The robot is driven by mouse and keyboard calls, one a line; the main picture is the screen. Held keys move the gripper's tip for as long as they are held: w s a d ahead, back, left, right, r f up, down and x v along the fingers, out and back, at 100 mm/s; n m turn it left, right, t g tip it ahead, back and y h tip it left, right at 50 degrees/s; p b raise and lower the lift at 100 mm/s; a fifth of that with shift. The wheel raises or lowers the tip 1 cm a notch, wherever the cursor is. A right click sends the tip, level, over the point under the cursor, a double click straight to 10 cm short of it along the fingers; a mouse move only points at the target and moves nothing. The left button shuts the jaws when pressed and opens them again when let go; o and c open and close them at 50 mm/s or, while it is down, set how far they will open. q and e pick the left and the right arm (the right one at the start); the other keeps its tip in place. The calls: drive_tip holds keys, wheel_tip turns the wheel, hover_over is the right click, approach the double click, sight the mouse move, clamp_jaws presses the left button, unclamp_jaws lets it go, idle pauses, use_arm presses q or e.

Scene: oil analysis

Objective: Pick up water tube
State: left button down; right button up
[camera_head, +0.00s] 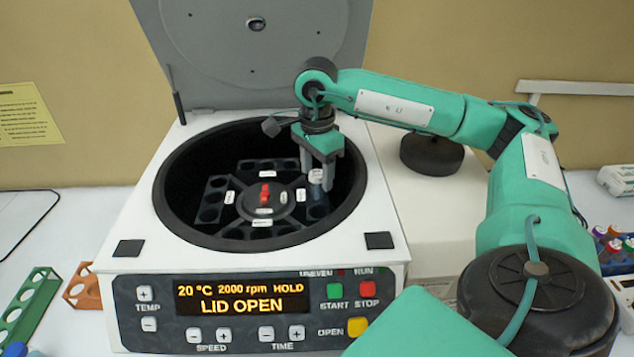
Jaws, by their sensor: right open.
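The white centrifuge (118,226) stands with its lid (258,45) up, and its display reads "LID OPEN". Inside the bowl is a dark rotor (230,214) with several round slots and a red knob (265,194) at its centre. A tube with a whitish cap (316,176) stands at the rotor's right side; I cannot read which label belongs to it. My right gripper (320,178) points down into the bowl, open, with its fingers around or just beside the cap. The fingers partly hide the tube. My left gripper is not in view.
A green rack (28,305) and an orange rack (84,288) lie left of the centrifuge. Several colored-cap tubes (612,244) stand at the far right. The bowl's rim (170,222) surrounds my right gripper, and the raised lid is behind it.

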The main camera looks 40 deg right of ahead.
wheel_tip(320, 180, down, 2)
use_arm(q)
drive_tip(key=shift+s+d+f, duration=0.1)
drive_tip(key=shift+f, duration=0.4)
use_arm(e)
drive_tip(key=c, duration=1.1)
drive_tip(key=shift+r, duration=0.15)
